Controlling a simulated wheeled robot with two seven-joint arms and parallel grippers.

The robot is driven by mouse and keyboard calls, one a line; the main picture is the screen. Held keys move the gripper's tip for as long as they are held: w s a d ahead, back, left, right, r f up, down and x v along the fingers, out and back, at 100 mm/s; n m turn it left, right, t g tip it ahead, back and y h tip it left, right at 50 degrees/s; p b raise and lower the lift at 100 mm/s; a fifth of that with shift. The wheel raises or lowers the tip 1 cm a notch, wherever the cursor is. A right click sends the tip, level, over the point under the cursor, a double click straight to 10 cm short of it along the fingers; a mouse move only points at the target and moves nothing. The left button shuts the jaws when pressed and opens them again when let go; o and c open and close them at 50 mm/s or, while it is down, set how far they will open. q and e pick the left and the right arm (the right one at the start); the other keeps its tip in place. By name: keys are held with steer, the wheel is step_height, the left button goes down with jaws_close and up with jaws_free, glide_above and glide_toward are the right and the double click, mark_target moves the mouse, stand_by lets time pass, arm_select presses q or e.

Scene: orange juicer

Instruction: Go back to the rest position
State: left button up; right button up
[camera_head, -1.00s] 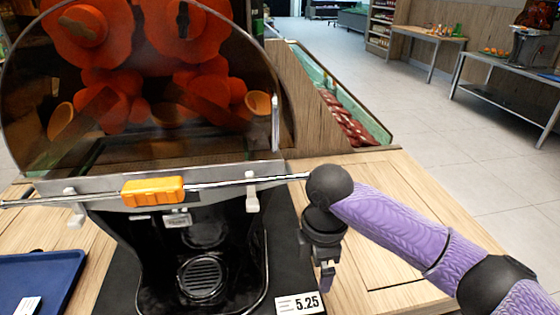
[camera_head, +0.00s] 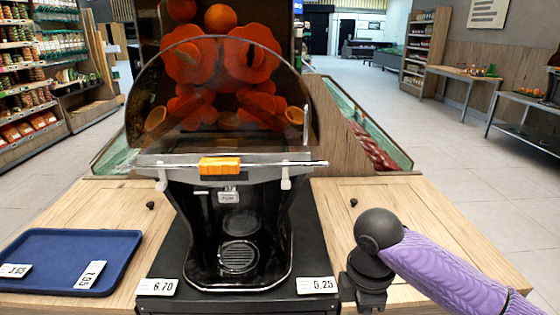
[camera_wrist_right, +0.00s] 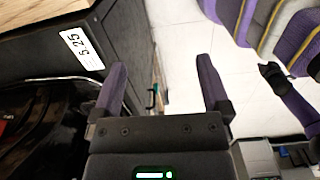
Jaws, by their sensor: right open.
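The orange juicer (camera_head: 238,215) stands on a black base in the middle of the wooden counter in the head view. Its clear cover is down over the orange press drums, with an orange handle (camera_head: 220,166) at its lower edge. My right gripper (camera_head: 371,297) hangs at the right of the juicer, apart from it, over the counter's front part. In the right wrist view my right gripper (camera_wrist_right: 163,90) has its two purple fingers spread with nothing between them. My left gripper is not in either view.
A blue tray (camera_head: 70,262) with price tags lies on the counter at the left. Price tags (camera_head: 317,285) stand along the juicer base's front. A display case (camera_head: 365,140) stands behind the counter. Shelves (camera_head: 30,85) are at the far left, and open floor lies to the right.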

steer(key=w+d+f+m+t, duration=0.1)
steer(key=d+f+m, duration=0.25)
steer(key=f, duration=0.35)
steer(key=w+d+f+m, duration=0.1)
steer(key=d+f+m, duration=0.25)
steer(key=f, duration=0.25)
steer(key=s+d+f+m+h, duration=0.2)
steer(key=s+d+f+m, duration=0.2)
steer(key=s+d+f, duration=0.5)
steer(key=s+d+f+m+h, duration=0.2)
steer(key=s+d+f, duration=0.7)
steer(key=s, duration=0.2)
steer(key=s+d+g+h, duration=0.1)
steer(key=s+d, duration=0.3)
steer(key=s, duration=0.7)
steer(key=s+d+h, duration=0.1)
steer(key=s+d, duration=0.4)
steer(key=s, duration=0.6)
steer(key=a+f+m+y, duration=0.1)
steer(key=a+f, duration=0.3)
steer(key=a, duration=0.9)
steer(key=s+a+f+m+y, duration=0.1)
steer(key=a+f+y, duration=0.3)
steer(key=a, duration=0.8)
steer(key=shift+s+a+g, duration=0.3)
steer(key=shift+a, duration=0.1)
